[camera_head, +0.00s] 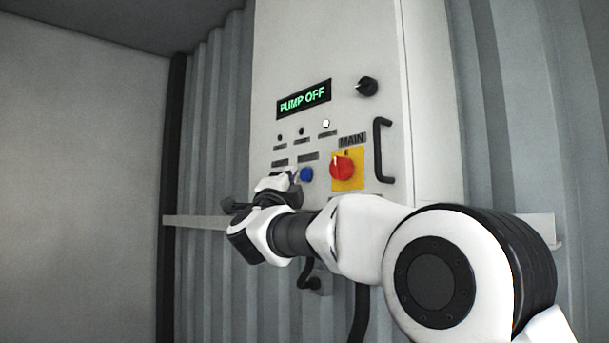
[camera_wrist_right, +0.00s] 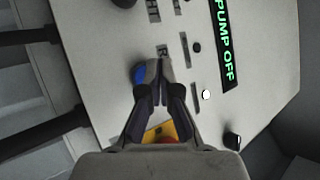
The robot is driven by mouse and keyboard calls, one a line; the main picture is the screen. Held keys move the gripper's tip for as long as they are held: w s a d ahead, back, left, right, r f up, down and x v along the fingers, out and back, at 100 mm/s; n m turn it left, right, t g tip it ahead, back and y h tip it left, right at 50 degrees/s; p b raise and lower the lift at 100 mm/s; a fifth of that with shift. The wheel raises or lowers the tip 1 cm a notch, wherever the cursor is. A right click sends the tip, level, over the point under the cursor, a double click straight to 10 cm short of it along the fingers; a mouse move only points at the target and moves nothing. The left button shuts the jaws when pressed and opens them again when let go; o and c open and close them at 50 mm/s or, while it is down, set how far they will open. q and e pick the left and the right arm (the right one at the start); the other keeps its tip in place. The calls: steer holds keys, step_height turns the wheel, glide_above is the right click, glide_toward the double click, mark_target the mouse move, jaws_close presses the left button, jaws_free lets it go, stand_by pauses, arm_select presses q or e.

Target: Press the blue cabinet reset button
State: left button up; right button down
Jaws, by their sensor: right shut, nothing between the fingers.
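The blue reset button (camera_head: 306,174) sits on the front of a pale cabinet (camera_head: 330,50), left of the red main switch (camera_head: 342,166) on its yellow plate. In the right wrist view the blue button (camera_wrist_right: 139,73) shows just left of my fingertips, partly covered by the left finger. My right gripper (camera_head: 296,183) is close to the cabinet front, left of the button in the head view. In the wrist view its dark fingers (camera_wrist_right: 160,68) are shut together, with nothing between them. Whether they touch the panel I cannot tell. My left gripper is out of view.
A green-lit display (camera_head: 304,98) reads PUMP OFF above small lamps, one lit white (camera_head: 326,124). A black knob (camera_head: 367,86) and a protruding black handle (camera_head: 383,150) are on the right of the panel. A rail (camera_head: 195,221) and dark cables run nearby.

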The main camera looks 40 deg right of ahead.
steer(key=shift+s+a, duration=0.2)
steer(key=shift+a, duration=2.1)
steer(key=a, duration=0.7)
steer(key=shift+s, duration=0.25)
steer(key=shift+d, duration=0.1)
